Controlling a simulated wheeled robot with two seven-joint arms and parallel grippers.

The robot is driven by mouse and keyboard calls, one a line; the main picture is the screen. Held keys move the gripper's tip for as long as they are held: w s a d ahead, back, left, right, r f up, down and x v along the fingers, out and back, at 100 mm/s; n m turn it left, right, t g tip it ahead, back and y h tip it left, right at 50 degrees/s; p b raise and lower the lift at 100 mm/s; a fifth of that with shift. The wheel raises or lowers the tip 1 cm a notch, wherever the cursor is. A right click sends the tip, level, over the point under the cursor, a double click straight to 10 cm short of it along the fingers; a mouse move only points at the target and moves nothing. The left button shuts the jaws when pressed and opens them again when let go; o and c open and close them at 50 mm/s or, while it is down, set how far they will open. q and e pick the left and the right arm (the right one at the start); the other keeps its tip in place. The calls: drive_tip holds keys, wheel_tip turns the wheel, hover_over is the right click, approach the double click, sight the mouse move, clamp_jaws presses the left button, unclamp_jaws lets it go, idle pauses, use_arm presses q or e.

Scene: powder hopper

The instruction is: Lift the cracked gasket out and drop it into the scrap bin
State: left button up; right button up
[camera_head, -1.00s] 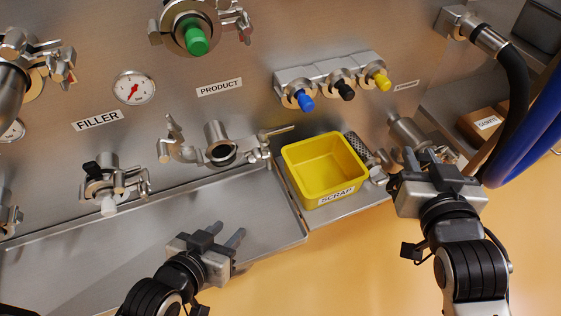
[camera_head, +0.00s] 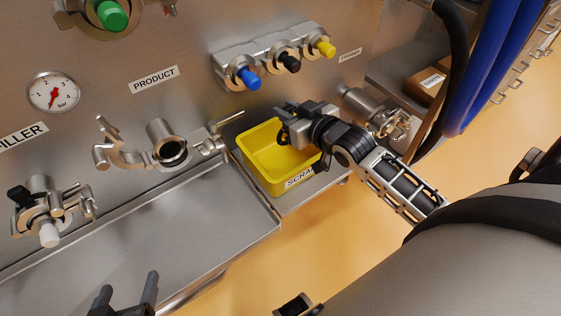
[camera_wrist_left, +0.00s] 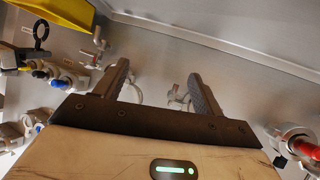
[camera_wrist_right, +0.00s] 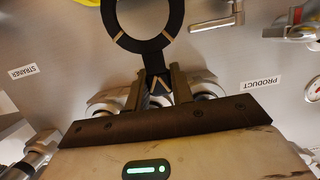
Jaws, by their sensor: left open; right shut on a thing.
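My right gripper (camera_head: 285,125) is over the yellow scrap bin (camera_head: 262,180), near its back right rim. In the right wrist view my right gripper (camera_wrist_right: 157,75) is shut on the tab of a flat black ring, the gasket (camera_wrist_right: 177,32). The ring also shows in the left wrist view (camera_wrist_left: 47,28), beside the yellow bin (camera_wrist_left: 62,10). In the head view the arm and gripper hide most of the ring. My left gripper (camera_head: 128,288) is open and empty at the bottom edge, over the steel ledge.
An open pipe port (camera_head: 172,152) with a swung-out clamp (camera_head: 115,145) is left of the bin. Blue, black and yellow knobs (camera_head: 289,62) are above it. A steel strainer fitting (camera_head: 370,110) and hoses (camera_head: 490,70) stand to the right. The ledge (camera_head: 190,225) is clear.

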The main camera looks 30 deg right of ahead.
drive_tip(key=shift+w+d+f, duration=0.15)
drive_tip(key=shift+d+f, duration=0.2)
drive_tip(key=shift+d, duration=0.05)
use_arm(q)
wheel_tip(320, 180, down, 10)
drive_tip(key=d+g+b, duration=0.1)
drive_tip(key=d+b, duration=0.1)
drive_tip(key=b, duration=0.5)
drive_tip(key=shift+w+m+g+h, duration=0.2)
drive_tip(key=shift+m+g+h, duration=0.1)
drive_tip(key=shift+g+h, duration=0.1)
use_arm(e)
wheel_tip(320, 180, down, 5)
drive_tip(key=shift+f, duration=0.2)
use_arm(q)
drive_tip(key=shift+d, duration=0.1)
drive_tip(key=shift+w, duration=0.1)
use_arm(e)
drive_tip(key=o, duration=0.9)
use_arm(q)
drive_tip(key=shift+r, duration=0.1)
wheel_tip(320, 180, up, 6)
drive_tip(key=a+t+p, duration=0.1)
drive_tip(key=p, duration=0.2)
drive_tip(key=shift+s+a, duration=0.25)
drive_tip(key=shift+s, duration=0.05)
use_arm(e)
drive_tip(key=shift+v, duration=8)
